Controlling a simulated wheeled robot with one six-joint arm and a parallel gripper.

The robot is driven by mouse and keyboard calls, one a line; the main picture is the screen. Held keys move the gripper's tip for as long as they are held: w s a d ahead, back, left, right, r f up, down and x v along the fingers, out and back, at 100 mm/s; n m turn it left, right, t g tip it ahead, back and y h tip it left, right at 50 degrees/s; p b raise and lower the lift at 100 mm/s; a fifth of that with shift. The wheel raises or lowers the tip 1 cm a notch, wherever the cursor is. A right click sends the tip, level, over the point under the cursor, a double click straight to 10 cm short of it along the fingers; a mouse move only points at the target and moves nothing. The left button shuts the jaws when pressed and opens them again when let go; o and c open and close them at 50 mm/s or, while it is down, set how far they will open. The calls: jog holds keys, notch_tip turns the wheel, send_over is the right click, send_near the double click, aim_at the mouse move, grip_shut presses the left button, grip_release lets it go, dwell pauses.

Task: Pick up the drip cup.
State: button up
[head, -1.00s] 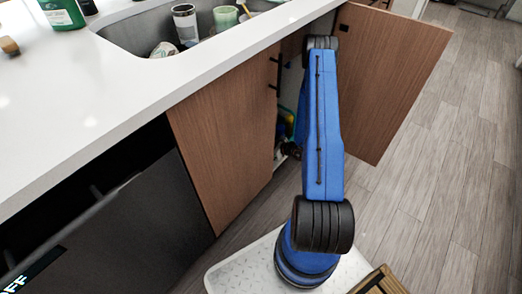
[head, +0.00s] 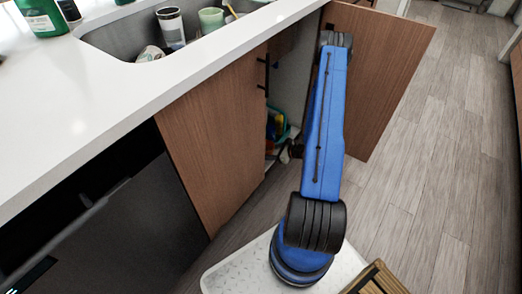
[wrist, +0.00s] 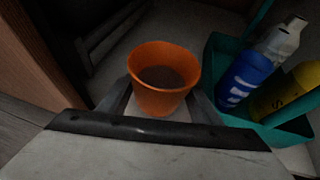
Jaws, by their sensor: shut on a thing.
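The drip cup is an orange, open-topped cup (wrist: 163,92) in the middle of the wrist view. It looks upright, with a dark inside. My gripper (wrist: 160,101) is shut on it, with one grey finger at its left side and one at its right. The cup's underside is hidden, so I cannot tell whether it touches the cabinet floor. In the head view, my arm reaches into the open cabinet under the sink, and the gripper and cup are hidden.
A teal caddy (wrist: 214,62) with a blue bottle (wrist: 245,80) and a yellow bottle (wrist: 286,92) stands close right of the cup. The open cabinet door (head: 388,75) is right of my arm. The closed door (head: 215,140) and countertop (head: 130,85) are left.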

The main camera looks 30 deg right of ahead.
jog(key=s+d, duration=0.4)
jog(key=s, duration=0.4)
jog(key=shift+d, duration=0.4)
